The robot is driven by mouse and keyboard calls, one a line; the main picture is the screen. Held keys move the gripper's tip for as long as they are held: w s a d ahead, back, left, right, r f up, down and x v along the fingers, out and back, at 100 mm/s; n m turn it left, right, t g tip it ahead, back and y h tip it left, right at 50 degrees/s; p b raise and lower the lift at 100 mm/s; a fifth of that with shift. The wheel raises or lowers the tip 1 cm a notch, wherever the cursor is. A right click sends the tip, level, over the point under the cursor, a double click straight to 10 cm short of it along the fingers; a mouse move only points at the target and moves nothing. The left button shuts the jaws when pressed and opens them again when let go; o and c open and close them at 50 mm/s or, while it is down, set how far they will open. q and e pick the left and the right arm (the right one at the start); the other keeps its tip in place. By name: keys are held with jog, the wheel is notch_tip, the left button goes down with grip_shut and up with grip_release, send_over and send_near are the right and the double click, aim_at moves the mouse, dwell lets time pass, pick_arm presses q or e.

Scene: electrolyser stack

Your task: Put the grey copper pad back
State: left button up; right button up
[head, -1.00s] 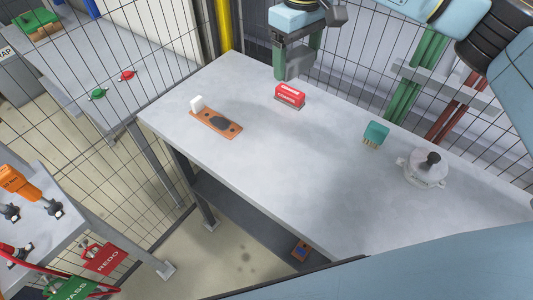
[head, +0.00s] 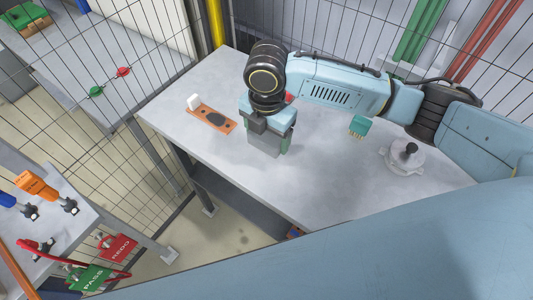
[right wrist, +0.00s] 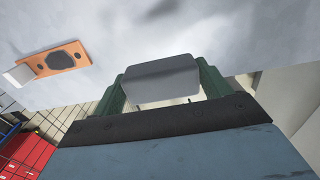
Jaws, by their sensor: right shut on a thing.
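My right gripper (head: 268,146) is over the table, a little right of the orange copper plate (head: 229,125). In the right wrist view its green fingers (right wrist: 162,88) are shut on a flat grey pad (right wrist: 162,80). The pad shows grey below the gripper in the head view (head: 264,141); I cannot tell whether it touches the table. The copper plate has a dark oval patch and a white block at one end. It also shows at upper left in the right wrist view (right wrist: 78,51). My left gripper is not in view.
The grey table (head: 330,190) is clear in front of the gripper. A teal block with pins (head: 358,125) and a white round fitting with a black knob (head: 405,156) stand to the right. The red block is mostly hidden behind my arm. Wire fencing borders the table.

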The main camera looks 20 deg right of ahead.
aim_at(267, 134)
notch_tip(267, 134, down, 8)
jog(key=shift+r, duration=0.25)
jog(key=shift+f, duration=0.15)
jog(key=o, duration=1.1)
notch_tip(267, 134, up, 12)
jog(key=shift+r, duration=0.2)
